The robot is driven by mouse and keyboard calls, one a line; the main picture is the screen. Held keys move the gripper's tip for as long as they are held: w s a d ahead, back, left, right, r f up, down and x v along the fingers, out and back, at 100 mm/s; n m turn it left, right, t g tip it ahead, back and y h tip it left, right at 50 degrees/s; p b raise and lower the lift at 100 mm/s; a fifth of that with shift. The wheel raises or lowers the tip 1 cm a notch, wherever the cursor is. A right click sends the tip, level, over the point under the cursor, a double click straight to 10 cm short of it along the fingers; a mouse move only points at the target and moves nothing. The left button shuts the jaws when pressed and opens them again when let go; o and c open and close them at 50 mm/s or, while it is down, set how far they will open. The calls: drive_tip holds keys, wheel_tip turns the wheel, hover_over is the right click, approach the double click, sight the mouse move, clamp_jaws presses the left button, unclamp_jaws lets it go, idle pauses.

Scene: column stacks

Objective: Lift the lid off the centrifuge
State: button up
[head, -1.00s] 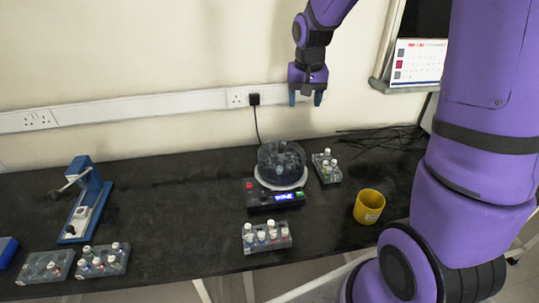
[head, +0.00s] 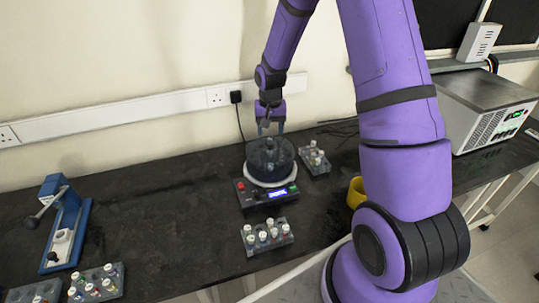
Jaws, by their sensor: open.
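The centrifuge (head: 268,198) stands on the black bench, with a lit blue display and a red button on its front. Its round, dark, see-through lid (head: 270,163) sits on top, over a white ring. My gripper (head: 270,130) points down just above the lid, over its top. Its two fingers are apart, one on each side of the lid's top middle. A knob between the fingers is too small to make out, and I cannot tell whether the fingers touch the lid.
A vial rack (head: 314,160) stands close right of the centrifuge, another rack (head: 267,236) in front. A yellow cup (head: 355,192) is partly hidden by my arm. A blue device (head: 66,225) and more racks (head: 97,284) are at left. A grey box (head: 485,108) stands right.

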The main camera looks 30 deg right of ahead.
sight(270, 142)
drive_tip(key=shift+w+f, duration=0.2)
drive_tip(key=shift+f, duration=2.45)
clamp_jaws()
drive_tip(key=shift+r, duration=0.15)
